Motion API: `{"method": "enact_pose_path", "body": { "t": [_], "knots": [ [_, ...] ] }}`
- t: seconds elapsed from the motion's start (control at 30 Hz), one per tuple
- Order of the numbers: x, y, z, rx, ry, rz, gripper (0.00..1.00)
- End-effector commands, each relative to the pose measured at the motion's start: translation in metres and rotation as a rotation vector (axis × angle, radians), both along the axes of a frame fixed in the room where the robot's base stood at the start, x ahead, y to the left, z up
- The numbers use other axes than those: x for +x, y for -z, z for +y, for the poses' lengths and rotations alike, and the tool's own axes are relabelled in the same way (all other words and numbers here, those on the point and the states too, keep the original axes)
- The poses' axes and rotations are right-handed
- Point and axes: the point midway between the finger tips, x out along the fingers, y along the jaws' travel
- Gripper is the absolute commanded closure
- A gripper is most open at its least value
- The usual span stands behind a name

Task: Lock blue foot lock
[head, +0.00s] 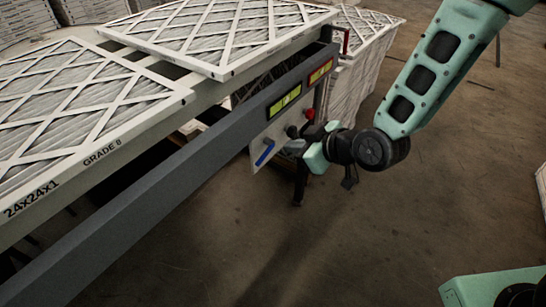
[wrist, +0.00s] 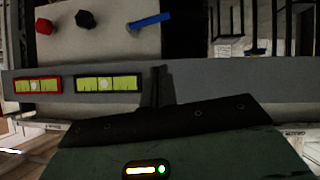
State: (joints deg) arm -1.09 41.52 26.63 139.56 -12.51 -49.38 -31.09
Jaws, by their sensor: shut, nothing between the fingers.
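The blue foot lock (head: 264,154) is a small blue lever on a light panel (head: 276,137) under the grey conveyor rail. It slants in the head view, and in the wrist view the blue lever (wrist: 149,21) sticks out from the panel's right side, slightly tilted. My gripper (head: 303,133) is beside the panel, to the right of the blue lever. In the wrist view my dark gripper fingers (wrist: 160,88) are closed together, in front of the grey rail and apart from the lever. Nothing shows between them.
A black knob (wrist: 85,19) and a red knob (wrist: 43,26) share the panel with the blue lever. Two yellow-green labels mark the grey rail (head: 180,160). Boxed filters (head: 80,105) lie on top. Bare floor (head: 400,220) is open to the right.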

Motion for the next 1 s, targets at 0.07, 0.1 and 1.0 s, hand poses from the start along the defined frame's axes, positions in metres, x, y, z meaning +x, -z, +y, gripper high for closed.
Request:
{"method": "enact_pose_path", "body": {
  "t": [0.07,0.1,1.0],
  "knots": [
    [0.0,0.0,0.0,-0.001,0.0,0.001,1.0],
    [0.0,0.0,0.0,-0.001,0.0,0.001,1.0],
    [0.066,0.086,0.062,-0.001,0.002,0.004,1.0]
  ]
}}
